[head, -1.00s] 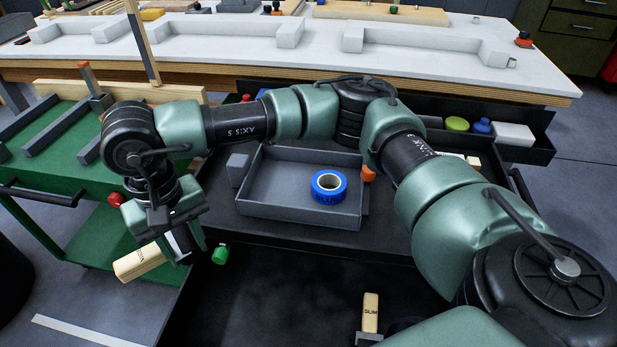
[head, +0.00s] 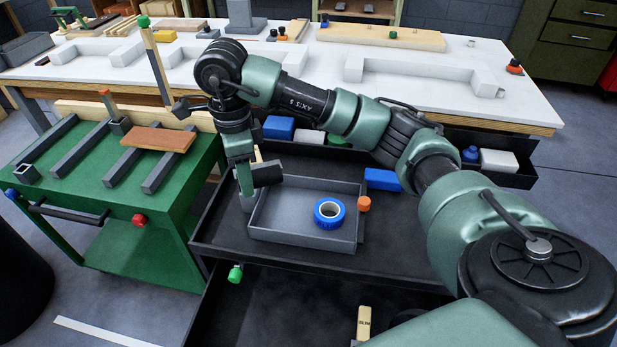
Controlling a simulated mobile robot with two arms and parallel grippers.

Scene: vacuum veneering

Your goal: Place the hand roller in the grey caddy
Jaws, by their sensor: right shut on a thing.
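The grey caddy (head: 300,241) is an open shallow tray on the black cart top, with a blue tape roll (head: 329,212) in its right part. My right gripper (head: 246,179) points down at the caddy's left rear corner. It is shut on the hand roller, whose dark roller part (head: 267,173) shows beside the fingers with a bit of pale wooden handle (head: 258,155) behind. The roller appears above the caddy's left rear wall; I cannot tell its height or whether it touches. Part of it is hidden by the gripper. My left gripper is not in view.
An orange-capped item (head: 364,204) stands against the caddy's right side. A blue box (head: 382,179) lies behind it. A pale lettered wooden piece (head: 364,323) is at the bottom. A green bench (head: 110,190) with a brown board (head: 157,139) stands left; a white worktop (head: 300,62) behind.

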